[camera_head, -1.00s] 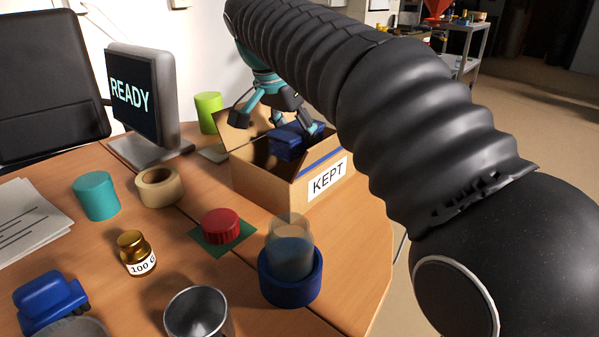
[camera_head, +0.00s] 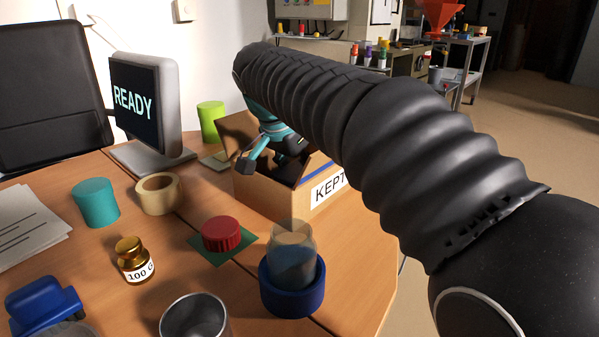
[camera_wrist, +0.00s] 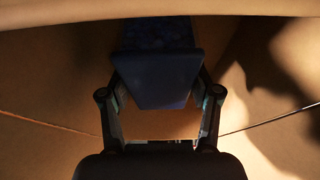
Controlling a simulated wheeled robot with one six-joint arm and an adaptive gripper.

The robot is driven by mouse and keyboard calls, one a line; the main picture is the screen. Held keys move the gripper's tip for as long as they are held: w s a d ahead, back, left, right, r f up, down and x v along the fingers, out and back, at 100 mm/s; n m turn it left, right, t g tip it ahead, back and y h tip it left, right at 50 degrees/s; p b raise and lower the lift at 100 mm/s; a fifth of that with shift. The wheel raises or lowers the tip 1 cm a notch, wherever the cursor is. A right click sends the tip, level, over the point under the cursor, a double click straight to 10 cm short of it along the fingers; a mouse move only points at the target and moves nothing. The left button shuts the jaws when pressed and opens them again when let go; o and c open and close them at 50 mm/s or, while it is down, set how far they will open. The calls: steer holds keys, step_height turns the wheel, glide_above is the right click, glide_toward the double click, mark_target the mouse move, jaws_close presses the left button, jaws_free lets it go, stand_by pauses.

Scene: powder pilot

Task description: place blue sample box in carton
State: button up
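The open cardboard carton (camera_head: 262,190), labelled KEPT, stands on the desk in the head view. My gripper (camera_wrist: 160,78) reaches down into it. In the wrist view the blue sample box (camera_wrist: 157,84) sits between my two fingers, which lie close along its two sides and appear shut on it. Tan cardboard surrounds it there. In the head view the box is hidden behind the carton's wall and my gripper (camera_head: 272,152). Whether the box touches the carton's floor cannot be seen.
A READY monitor (camera_head: 146,105) and a green cylinder (camera_head: 211,122) stand by the carton. In front are a tape roll (camera_head: 159,194), red cap (camera_head: 221,233), amber bottle (camera_head: 133,262), metal cup (camera_head: 195,318) and a clear container in a blue ring (camera_head: 291,290).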

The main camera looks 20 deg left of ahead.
steer(key=shift+o, duration=1.3)
steer(key=shift+r, duration=0.15)
steer(key=p+v, duration=0.2)
steer(key=v, duration=1)
steer(key=shift+p, duration=0.35)
steer(key=shift+s+d, duration=0.1)
